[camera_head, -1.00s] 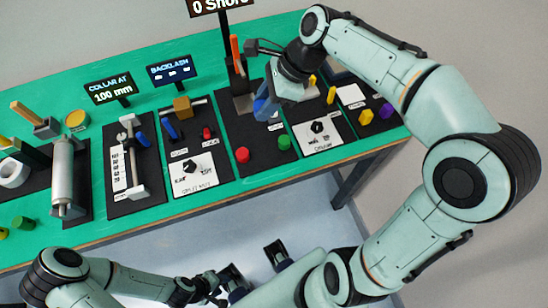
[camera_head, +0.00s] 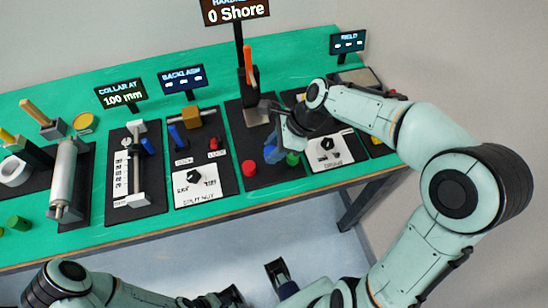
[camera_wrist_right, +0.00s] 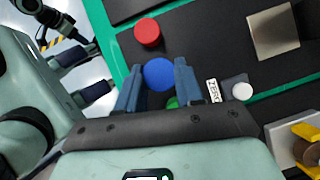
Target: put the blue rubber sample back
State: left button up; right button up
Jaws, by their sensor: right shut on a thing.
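The blue rubber sample (camera_wrist_right: 158,73) is a round blue disc between the two fingers of my right gripper (camera_wrist_right: 158,84) in the right wrist view. The right gripper is shut on it, and in the head view the gripper (camera_head: 273,152) hangs over the front of the dark hardness pad (camera_head: 268,176). The red sample (camera_head: 249,168) sits left of it, and the green sample (camera_head: 292,158) is close on its right, partly hidden in the wrist view. I cannot tell whether the blue sample touches the pad. My left gripper (camera_head: 208,301) is low at the bottom edge, small and unclear.
The hardness tester with an orange lever (camera_head: 249,62) and a metal plate (camera_head: 257,116) stands behind the gripper. A sign above reads 0 Shore (camera_head: 235,11). The backlash station (camera_head: 190,125) is left; a white dial card (camera_head: 327,149) is right. A white button (camera_wrist_right: 242,91) is nearby.

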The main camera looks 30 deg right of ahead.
aim_at(274, 166)
jog(key=shift+f+b, duration=0.35)
jog(key=shift+f, duration=2)
jog(key=shift+f, duration=0.15)
jog(key=o, duration=1.1)
jog(key=shift+d+r, duration=0.1)
jog(key=shift+r, duration=0.25)
jog(key=p+v, duration=0.2)
jog(key=v, duration=0.9)
jog(key=shift+s+d+r, duration=0.1)
jog(key=shift+d+r, duration=0.05)
jog(key=shift+r, duration=0.15)
